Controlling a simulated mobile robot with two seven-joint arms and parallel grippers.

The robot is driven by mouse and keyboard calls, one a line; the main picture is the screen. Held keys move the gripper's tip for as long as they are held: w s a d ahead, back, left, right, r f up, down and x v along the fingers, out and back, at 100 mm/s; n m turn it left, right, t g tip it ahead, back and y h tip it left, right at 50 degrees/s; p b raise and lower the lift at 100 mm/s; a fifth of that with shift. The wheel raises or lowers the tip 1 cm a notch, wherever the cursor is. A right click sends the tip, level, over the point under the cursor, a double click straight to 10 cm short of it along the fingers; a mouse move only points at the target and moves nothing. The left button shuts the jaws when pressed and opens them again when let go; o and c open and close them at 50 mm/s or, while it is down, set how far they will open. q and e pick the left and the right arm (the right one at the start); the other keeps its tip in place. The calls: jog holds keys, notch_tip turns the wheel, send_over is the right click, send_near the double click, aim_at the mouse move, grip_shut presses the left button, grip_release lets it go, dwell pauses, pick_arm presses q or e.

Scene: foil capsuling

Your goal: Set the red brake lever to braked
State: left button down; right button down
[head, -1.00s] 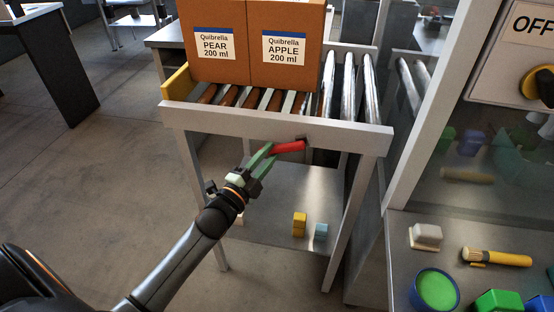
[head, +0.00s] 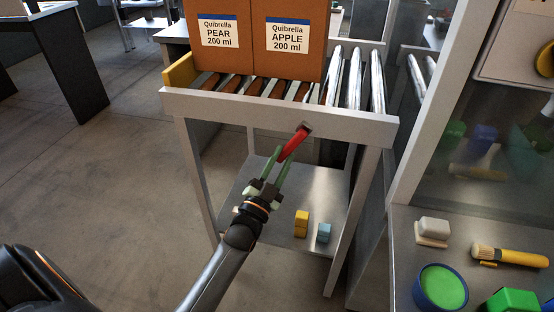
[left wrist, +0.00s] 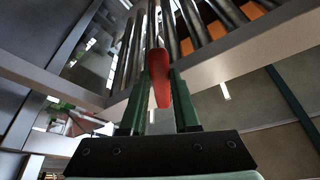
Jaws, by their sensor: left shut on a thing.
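The red brake lever (head: 293,143) is mounted on the front rail of the roller conveyor (head: 250,106), at a small dark pivot. It slants down and to the left from the pivot. My left gripper (head: 283,158) has its green fingers on either side of the lever's lower end and is shut on it. In the left wrist view the lever (left wrist: 160,80) stands between the two green fingers. My right gripper is not in view.
Two brown cartons (head: 288,42) labelled pear and apple stand on the rollers. A yellow block (head: 301,223) and a blue block (head: 323,233) sit on the lower shelf.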

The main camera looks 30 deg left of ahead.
pick_arm(q)
jog(key=shift+w+d+f+n, duration=0.1)
jog(key=shift+d+f+n, duration=0.15)
jog(key=shift+n, duration=0.35)
jog(key=shift+d+n+y, duration=0.25)
jog(key=shift+n+y, duration=0.05)
jog(key=shift+n, duration=0.1)
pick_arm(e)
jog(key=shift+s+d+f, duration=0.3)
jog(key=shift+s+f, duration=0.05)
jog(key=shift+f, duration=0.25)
pick_arm(q)
jog(key=c, duration=0.6)
grip_release()
jog(key=shift+c, duration=0.2)
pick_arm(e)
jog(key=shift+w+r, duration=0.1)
pick_arm(q)
jog(key=shift+b, duration=0.3)
